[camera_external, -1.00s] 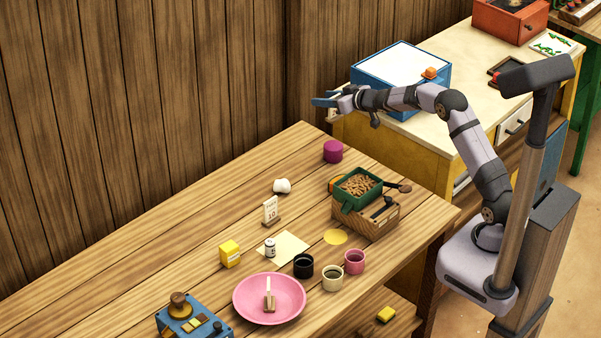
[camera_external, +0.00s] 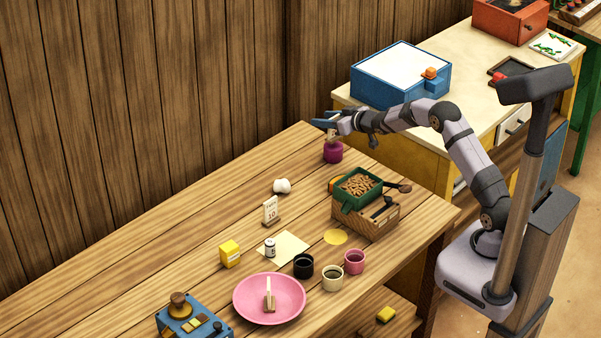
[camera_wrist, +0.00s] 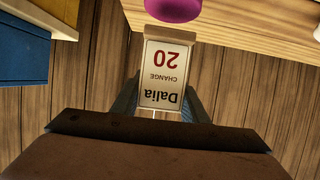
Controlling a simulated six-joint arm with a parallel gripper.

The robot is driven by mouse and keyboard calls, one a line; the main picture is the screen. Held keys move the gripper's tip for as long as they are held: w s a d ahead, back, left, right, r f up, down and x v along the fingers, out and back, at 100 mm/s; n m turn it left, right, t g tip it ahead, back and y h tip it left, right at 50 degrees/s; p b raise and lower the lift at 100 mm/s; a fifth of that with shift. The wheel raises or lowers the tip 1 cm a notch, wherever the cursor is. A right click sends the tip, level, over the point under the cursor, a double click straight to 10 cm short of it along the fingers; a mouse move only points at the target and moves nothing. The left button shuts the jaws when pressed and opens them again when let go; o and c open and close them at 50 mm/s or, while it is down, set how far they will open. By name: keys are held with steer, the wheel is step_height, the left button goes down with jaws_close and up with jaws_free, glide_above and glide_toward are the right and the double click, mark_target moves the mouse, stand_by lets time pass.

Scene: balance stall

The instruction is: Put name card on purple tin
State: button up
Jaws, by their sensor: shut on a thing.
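The purple tin (camera_external: 333,153) stands upright near the far back corner of the wooden table. It also shows at the top of the wrist view (camera_wrist: 172,8). My gripper (camera_external: 326,122) is shut on the name card (camera_wrist: 165,75), a pale card reading "Dalia CHANGE 20" on a wooden foot. In the wrist view the card looks upside down, with its foot toward the tin. In the outside view the card hangs just above the tin, and its foot appears at or very near the tin's top. I cannot tell whether they touch.
A wooden box with a green tray of nuts (camera_external: 358,186) stands right of the tin. A white lump (camera_external: 282,186) and another card (camera_external: 270,211) stand in front. The blue box (camera_external: 400,80) sits on the neighbouring counter behind my arm. The plank wall is close behind.

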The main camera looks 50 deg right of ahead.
steer(key=shift+f, duration=1.05)
steer(key=shift+f, duration=0.15)
steer(key=o, duration=1.1)
steer(key=shift+c, duration=0.2)
steer(key=b+v, duration=0.2)
steer(key=v, duration=1)
steer(key=shift+r, duration=0.2)
